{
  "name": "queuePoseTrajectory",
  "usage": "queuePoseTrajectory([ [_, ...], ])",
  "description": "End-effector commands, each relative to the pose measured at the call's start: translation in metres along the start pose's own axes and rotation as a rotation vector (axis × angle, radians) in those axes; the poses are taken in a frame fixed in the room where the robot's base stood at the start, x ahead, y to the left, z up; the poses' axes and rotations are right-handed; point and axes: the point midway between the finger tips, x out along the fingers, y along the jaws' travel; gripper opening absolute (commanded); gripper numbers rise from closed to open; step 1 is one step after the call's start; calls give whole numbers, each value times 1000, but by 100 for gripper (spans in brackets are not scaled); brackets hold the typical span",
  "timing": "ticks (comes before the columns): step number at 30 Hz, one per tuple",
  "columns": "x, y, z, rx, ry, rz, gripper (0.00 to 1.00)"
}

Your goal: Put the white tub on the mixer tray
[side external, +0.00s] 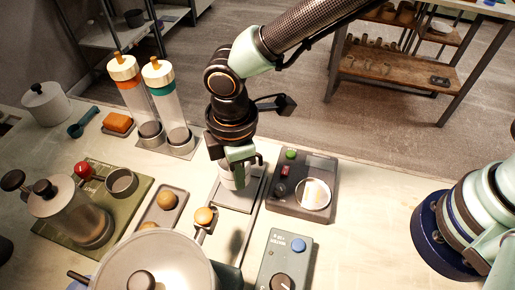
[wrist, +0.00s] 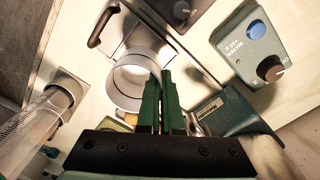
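The white tub (side external: 231,178) is a short, open, round container under my gripper (side external: 238,160) in the side view. In the wrist view the tub (wrist: 127,82) shows its open top, and my gripper's green fingers (wrist: 160,80) are close together at its right wall, seemingly with the wall between them. A flat grey metal tray (side external: 238,202), which I take for the mixer tray, lies below the tub; it also shows in the wrist view (wrist: 140,38). The tub overlaps it in both views. I cannot tell whether the tub's base touches it.
A dark device (side external: 302,212) with a round pale disc stands right of the tray. A grey control box (side external: 285,262) with a blue button is in front. A large lidded pot (side external: 155,260) and a small tray of round items (side external: 160,208) stand left. Two tall clear cylinders (side external: 160,105) stand behind.

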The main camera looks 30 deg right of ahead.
Motion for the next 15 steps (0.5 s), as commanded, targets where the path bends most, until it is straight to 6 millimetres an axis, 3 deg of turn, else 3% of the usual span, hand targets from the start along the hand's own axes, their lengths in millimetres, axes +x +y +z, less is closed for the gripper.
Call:
queuePoseTrajectory([
  [9,38,0,0,0,-2,-1,0],
  [15,45,0,0,0,1,1,0],
])
